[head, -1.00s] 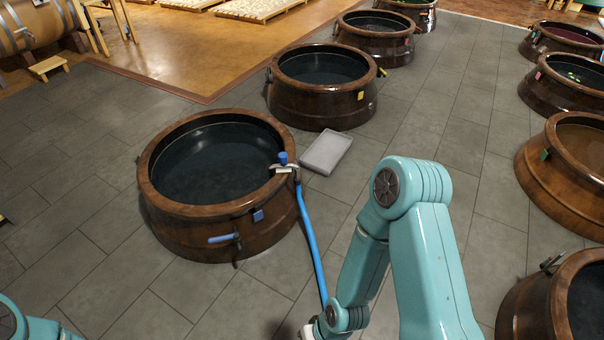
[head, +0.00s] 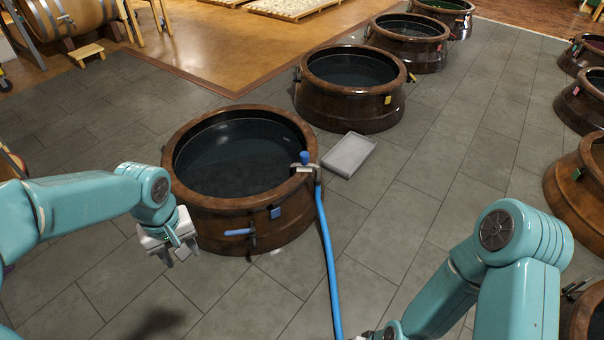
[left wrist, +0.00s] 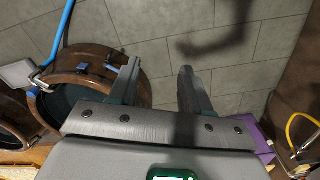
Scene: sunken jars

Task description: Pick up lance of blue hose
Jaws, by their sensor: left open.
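The blue hose (head: 329,255) runs up from the floor to the right rim of the nearest brown jar (head: 185,198). It ends there at a blue-topped fitting (head: 304,160) in a pale holder, which looks like its lance. A blue handle (head: 240,232) sticks out from the jar's front, below a blue tag (head: 275,212). My left gripper (head: 178,256) is open and empty, in front of the jar and left of the handle. In the left wrist view, its open fingers (left wrist: 156,84) are empty, with the hose (left wrist: 60,35) at upper left. My right gripper's fingers are out of view.
A grey tray (head: 349,155) lies on the floor right of the jar. More jars stand behind (head: 350,105) and along the right edge. A purple box (left wrist: 258,140) and yellow hose (left wrist: 292,128) show in the left wrist view. The tiled floor between the jar rows is clear.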

